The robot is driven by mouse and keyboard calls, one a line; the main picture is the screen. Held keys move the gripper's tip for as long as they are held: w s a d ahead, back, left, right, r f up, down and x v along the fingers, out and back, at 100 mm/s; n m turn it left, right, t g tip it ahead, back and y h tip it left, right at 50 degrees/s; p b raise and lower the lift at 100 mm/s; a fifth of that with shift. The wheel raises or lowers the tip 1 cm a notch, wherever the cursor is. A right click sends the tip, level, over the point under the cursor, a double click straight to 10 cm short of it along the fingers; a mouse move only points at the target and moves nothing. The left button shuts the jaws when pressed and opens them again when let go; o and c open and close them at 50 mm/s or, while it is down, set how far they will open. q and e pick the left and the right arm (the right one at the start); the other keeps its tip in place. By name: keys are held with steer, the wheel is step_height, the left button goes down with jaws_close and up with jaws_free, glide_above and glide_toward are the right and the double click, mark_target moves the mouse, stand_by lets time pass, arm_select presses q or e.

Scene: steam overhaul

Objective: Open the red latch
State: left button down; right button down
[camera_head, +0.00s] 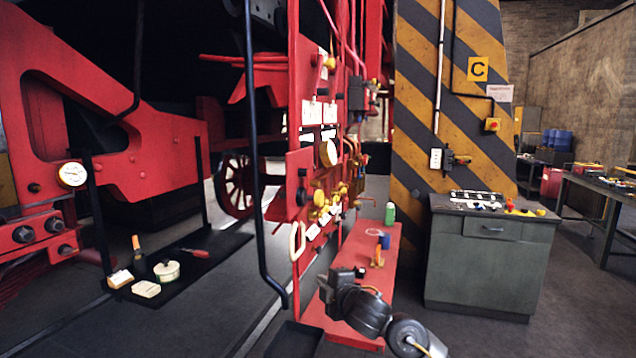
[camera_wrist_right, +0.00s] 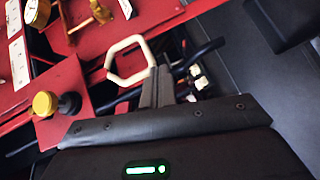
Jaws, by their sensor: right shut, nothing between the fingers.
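My right gripper (camera_head: 327,284) is low in front of the red panel (camera_head: 300,165) in the head view. In the right wrist view its two dark fingers (camera_wrist_right: 160,75) are shut together with nothing between them. A cream loop handle (camera_head: 297,241) hangs at the panel's lower edge. It also shows in the right wrist view (camera_wrist_right: 129,60), close by the fingertips; I cannot tell whether they touch. I cannot tell a separate red latch apart from the red panel parts. My left gripper is not in view.
Brass valves (camera_head: 322,200) and gauges crowd the panel. A black upright rail (camera_head: 257,150) stands left of it. A red bench (camera_head: 385,275) holds a green can (camera_head: 390,213). A grey cabinet (camera_head: 480,265) stands right. Dark floor lies open between.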

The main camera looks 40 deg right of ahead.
steer(key=s+a+r+n+t, duration=0.1)
steer(key=s+r, duration=0.3)
steer(key=r, duration=0.6)
steer(key=s+a+r+n+t+p, duration=0.1)
steer(key=s+a+r+n+t, duration=0.1)
steer(key=r, duration=0.8)
steer(key=shift+s+a+r+n+t+h, duration=0.25)
steer(key=shift+s+n+t, duration=0.3)
steer(key=shift+s, duration=0.6)
steer(key=shift+d, duration=0.1)
